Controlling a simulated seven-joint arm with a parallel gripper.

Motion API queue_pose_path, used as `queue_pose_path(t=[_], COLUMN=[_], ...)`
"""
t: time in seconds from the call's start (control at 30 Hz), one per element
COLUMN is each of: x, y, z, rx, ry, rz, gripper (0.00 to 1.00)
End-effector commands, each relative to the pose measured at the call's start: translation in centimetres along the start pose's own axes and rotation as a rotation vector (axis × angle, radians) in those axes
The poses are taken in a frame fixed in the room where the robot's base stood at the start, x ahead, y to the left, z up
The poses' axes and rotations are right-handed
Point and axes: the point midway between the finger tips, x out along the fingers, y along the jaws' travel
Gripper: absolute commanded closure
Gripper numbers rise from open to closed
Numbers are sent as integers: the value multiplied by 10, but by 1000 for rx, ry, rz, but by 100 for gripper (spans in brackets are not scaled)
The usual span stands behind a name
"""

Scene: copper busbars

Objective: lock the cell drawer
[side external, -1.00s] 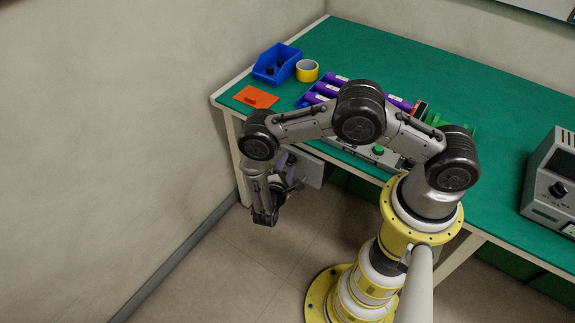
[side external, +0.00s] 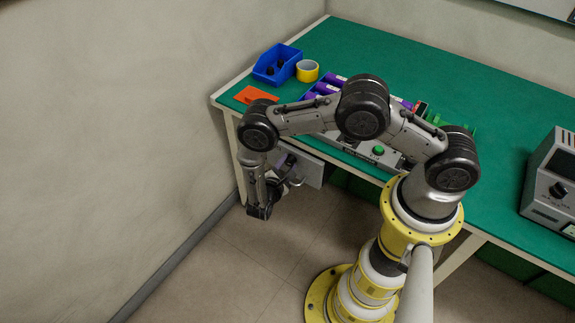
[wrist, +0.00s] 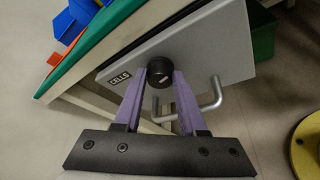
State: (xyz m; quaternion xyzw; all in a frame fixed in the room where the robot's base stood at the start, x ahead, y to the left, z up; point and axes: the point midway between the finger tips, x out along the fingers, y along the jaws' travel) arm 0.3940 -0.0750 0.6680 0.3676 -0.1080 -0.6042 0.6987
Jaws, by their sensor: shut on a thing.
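The grey front of the cell drawer (wrist: 215,50), with a black CELLS label (wrist: 120,78), fills the middle of the wrist view. It also shows below the bench edge in the side view (side external: 312,173). A round black knob (wrist: 160,69) with a pale mark sits on it. My gripper (wrist: 160,80) has its two purple fingers on either side of the knob and is shut on it. A bent silver handle (wrist: 215,101) sticks out beside the right finger. The drawer front looks close under the bench edge, but I cannot tell if it is fully in.
The green bench (side external: 430,70) holds a blue bin (side external: 277,64), yellow tape roll (side external: 307,70), orange card (side external: 257,95) and purple cells (side external: 325,88). A grey instrument (side external: 552,185) stands at the right. The wall is close on the left; my arm hides part of the bench.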

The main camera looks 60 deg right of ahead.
Motion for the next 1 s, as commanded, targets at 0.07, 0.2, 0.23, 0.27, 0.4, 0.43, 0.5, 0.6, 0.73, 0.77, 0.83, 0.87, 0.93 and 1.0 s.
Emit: queue_pose_path(t=[0.07,0.2,0.23,0.27,0.4,0.43,0.5,0.6,0.73,0.77,0.83,0.87,0.93,1.0], x=[0,0,0,0,0,0,1,1,1,2,2,2,2,2], y=[2,3,3,3,4,5,6,6,7,7,7,8,8,8], z=[0,0,0,0,-1,-1,-1,-2,-2,-2,-3,-3,-4,-4], rx=[-63,-186,-211,-238,-360,-386,-448,-536,-649,-676,-737,-763,-824,-880], ry=[0,0,-1,0,-1,0,-1,-1,-2,-2,-2,-1,-2,-1], rz=[-29,-79,-91,-102,-153,-164,-189,-225,-274,-284,-309,-320,-344,-368], gripper=[100,100,100,100,100,100,100,100,100,100,100,100,100,100])
